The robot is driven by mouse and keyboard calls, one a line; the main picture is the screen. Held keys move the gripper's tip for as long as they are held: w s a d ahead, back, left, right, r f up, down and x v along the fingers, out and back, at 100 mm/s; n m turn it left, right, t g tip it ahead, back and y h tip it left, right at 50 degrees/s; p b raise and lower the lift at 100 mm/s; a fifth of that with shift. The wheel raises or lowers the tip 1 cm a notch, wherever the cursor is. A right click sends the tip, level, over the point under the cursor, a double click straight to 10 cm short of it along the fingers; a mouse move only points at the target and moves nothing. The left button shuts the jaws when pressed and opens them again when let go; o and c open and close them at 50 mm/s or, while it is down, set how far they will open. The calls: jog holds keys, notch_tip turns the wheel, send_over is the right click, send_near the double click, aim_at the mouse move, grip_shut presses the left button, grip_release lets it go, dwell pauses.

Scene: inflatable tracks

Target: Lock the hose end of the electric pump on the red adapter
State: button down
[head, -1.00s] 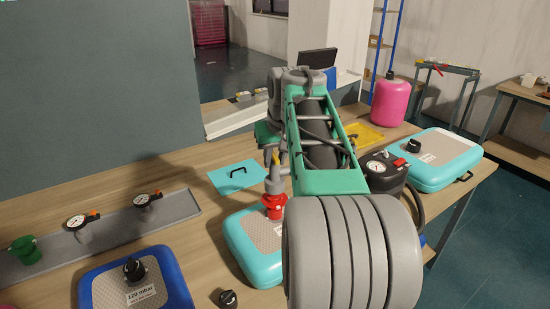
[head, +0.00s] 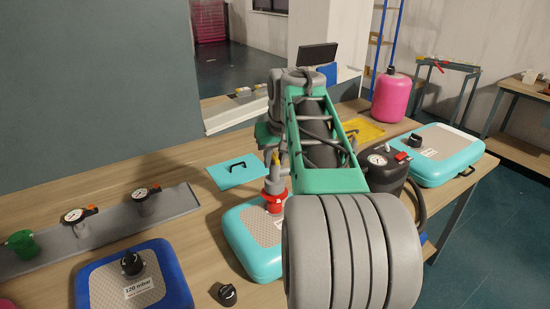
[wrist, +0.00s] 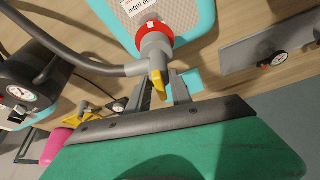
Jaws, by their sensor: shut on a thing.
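The red adapter (head: 276,204) sits upright on the turquoise inflatable track (head: 248,250). It also shows in the wrist view (wrist: 152,38), at the end of the track. The grey hose end (head: 273,186) is on top of the adapter and looks touching; whether it is locked I cannot tell. Its yellow lever (wrist: 157,80) points toward my gripper (wrist: 163,90), which is shut on the hose end. The grey hose (wrist: 80,64) runs from it to the black electric pump (head: 387,164), which has a gauge. My arm hides part of the track.
A blue inflatable track (head: 90,290) with a black valve is at front left, beside a loose black cap (head: 227,295). A grey rail (head: 110,232) with gauges lies further left. Another turquoise track (head: 450,165) and a pink canister (head: 391,97) are at right. Some tabletop is bare.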

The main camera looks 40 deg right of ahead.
jog(key=shift+f+b, duration=0.5)
jog(key=shift+f, duration=0.2)
jog(key=shift+r, duration=0.1)
jog(key=shift+d+r+n+p, duration=0.1)
jog(key=shift+n+p, duration=0.4)
jog(key=shift+p, duration=0.25)
jog(key=n+y+p, duration=0.1)
jog(key=n+p, duration=0.2)
jog(key=p, duration=0.1)
jog(key=shift+n+y, duration=0.4)
jog(key=shift+f, duration=0.2)
jog(key=shift+r+n, duration=0.1)
jog(key=shift+n, duration=0.2)
